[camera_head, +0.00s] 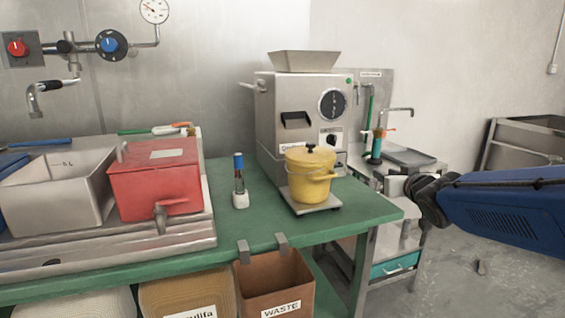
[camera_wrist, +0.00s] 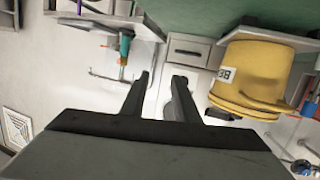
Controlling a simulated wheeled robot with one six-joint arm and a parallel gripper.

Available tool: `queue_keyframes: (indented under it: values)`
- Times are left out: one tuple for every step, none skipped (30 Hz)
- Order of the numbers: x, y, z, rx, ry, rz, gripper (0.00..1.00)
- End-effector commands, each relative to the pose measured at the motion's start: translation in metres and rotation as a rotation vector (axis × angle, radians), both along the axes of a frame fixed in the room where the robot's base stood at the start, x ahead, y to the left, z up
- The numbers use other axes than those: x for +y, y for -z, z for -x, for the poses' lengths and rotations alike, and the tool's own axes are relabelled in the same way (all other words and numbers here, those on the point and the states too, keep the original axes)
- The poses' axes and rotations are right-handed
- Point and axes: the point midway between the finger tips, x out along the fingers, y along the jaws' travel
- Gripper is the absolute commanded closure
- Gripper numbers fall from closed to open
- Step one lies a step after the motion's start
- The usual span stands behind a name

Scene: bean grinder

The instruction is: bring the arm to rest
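My arm (camera_head: 505,207) is the blue one reaching in from the right in the head view. Its dark wrist ends in my grey gripper (camera_head: 392,188), just off the right end of the green bench (camera_head: 235,220). In the wrist view my gripper (camera_wrist: 162,80) shows two dark fingers apart with nothing between them. The yellow lidded pot (camera_head: 310,178) stands on a small plate in front of the grinder (camera_head: 290,115). In the wrist view the yellow pot (camera_wrist: 250,80) is to the right of the fingers and apart from them.
A red box (camera_head: 155,180) with a tap and a grey bin (camera_head: 60,190) stand on the left. A small bottle (camera_head: 239,180) is mid-bench. A waste box (camera_head: 275,285) hangs at the bench front. A side sink stand (camera_head: 405,158) is behind my gripper. Open floor lies at right.

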Motion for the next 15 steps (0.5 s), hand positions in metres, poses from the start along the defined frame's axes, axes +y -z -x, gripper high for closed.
queue_keyframes:
  values:
    - [-0.005, 0.006, 0.017, 0.041, 0.037, 0.009, 0.72]
    - [-0.009, 0.012, 0.028, 0.072, 0.059, 0.015, 0.72]
    - [-0.013, 0.02, 0.042, 0.116, 0.088, 0.021, 0.72]
    - [-0.016, 0.027, 0.053, 0.15, 0.106, 0.022, 0.72]
    - [-0.018, 0.033, 0.065, 0.184, 0.122, 0.026, 0.72]
    - [-0.021, 0.042, 0.08, 0.23, 0.142, 0.03, 0.72]
    - [-0.022, 0.05, 0.093, 0.268, 0.156, 0.031, 0.72]
    - [-0.023, 0.057, 0.106, 0.304, 0.166, 0.032, 0.72]
    - [-0.023, 0.067, 0.123, 0.354, 0.177, 0.032, 0.72]
    - [-0.023, 0.075, 0.137, 0.393, 0.184, 0.031, 0.72]
    - [-0.022, 0.083, 0.151, 0.433, 0.187, 0.031, 0.72]
    - [-0.02, 0.093, 0.169, 0.486, 0.19, 0.029, 0.72]
    - [-0.018, 0.1, 0.184, 0.524, 0.188, 0.028, 0.72]
    - [-0.016, 0.108, 0.198, 0.567, 0.187, 0.025, 0.72]
    - [-0.012, 0.119, 0.218, 0.619, 0.18, 0.021, 0.72]
